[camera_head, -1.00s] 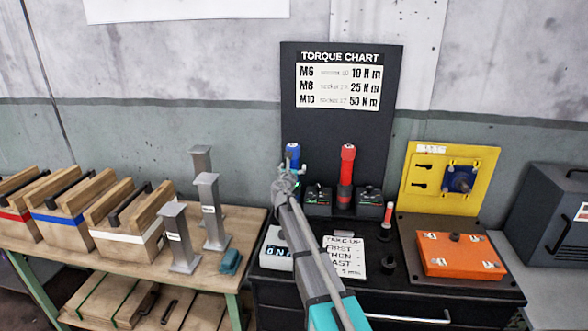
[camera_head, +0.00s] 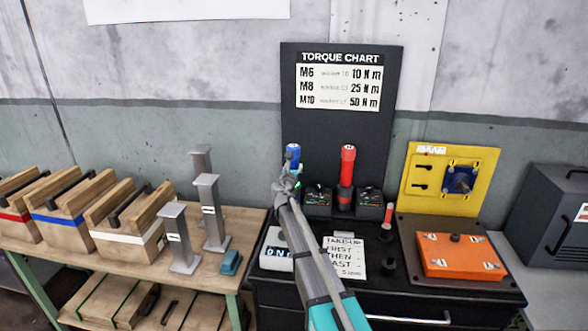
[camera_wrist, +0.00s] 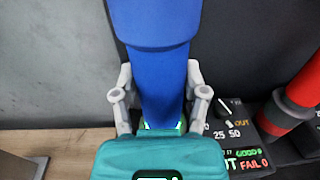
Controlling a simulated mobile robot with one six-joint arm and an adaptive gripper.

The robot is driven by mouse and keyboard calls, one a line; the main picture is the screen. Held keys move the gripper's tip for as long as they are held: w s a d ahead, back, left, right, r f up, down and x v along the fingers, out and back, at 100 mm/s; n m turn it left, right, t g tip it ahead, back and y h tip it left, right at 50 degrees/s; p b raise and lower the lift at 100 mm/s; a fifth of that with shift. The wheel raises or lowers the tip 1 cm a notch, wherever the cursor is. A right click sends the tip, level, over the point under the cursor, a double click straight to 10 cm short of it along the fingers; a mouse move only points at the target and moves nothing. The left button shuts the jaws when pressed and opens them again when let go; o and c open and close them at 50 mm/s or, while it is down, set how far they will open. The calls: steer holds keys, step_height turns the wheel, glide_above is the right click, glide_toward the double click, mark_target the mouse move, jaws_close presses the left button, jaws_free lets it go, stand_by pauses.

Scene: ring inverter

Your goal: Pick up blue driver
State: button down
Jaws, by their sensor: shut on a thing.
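The blue driver (camera_head: 293,152) stands upright in front of the dark torque chart board; its lower part is hidden behind my arm in the head view. In the wrist view the blue driver (camera_wrist: 157,70) fills the upper middle, a thick blue body with a narrower part below. My gripper (camera_wrist: 152,100) has a finger on each side of that narrower part and is shut on it. In the head view my gripper (camera_head: 290,172) is small and partly hidden by my own wrist. Whether the driver's foot still rests on a holder cannot be seen.
A red driver (camera_head: 347,165) stands just to the right, with black dial boxes (camera_head: 370,204) by it. The torque chart board (camera_head: 342,130) rises close behind. An orange box (camera_head: 460,256) and yellow panel (camera_head: 450,180) are further right; grey stands (camera_head: 211,210) are left.

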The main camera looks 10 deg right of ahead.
steer(key=shift+r, duration=0.1)
step_height(320, 180, up, 18)
steer(key=p, duration=1.7)
steer(key=shift+f+p, duration=0.2)
steer(key=shift+p, duration=0.15)
steer(key=shift+s, duration=0.15)
